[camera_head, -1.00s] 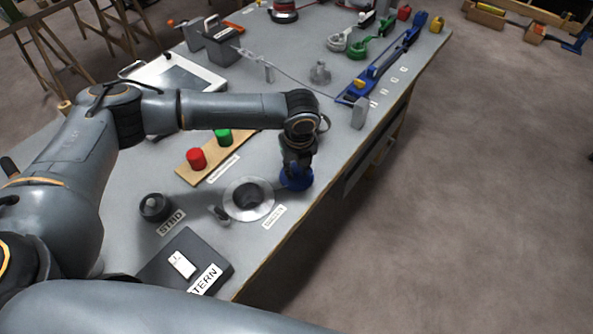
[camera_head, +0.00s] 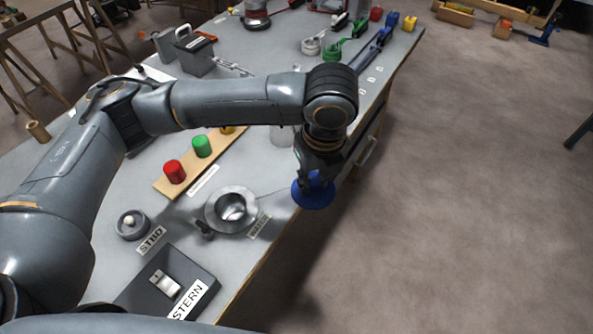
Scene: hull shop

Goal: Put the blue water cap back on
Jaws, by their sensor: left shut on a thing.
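The blue water cap (camera_head: 313,193) is a round blue disc in the head view. My left gripper (camera_head: 316,176) is shut on it from above and holds it at the table's right edge, to the right of the filler opening. The filler opening (camera_head: 216,207) is a round grey metal flange with an open hole. A small label (camera_head: 258,226) lies beside it; its text is too small to read. The cap is apart from the flange. A thin line runs between the flange and the cap. My right gripper is not in view.
A board (camera_head: 171,188) with red (camera_head: 174,172) and green (camera_head: 202,146) caps lies behind the flange. A round stud fitting (camera_head: 132,224) and a dark STERN box (camera_head: 196,262) stand left and in front.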

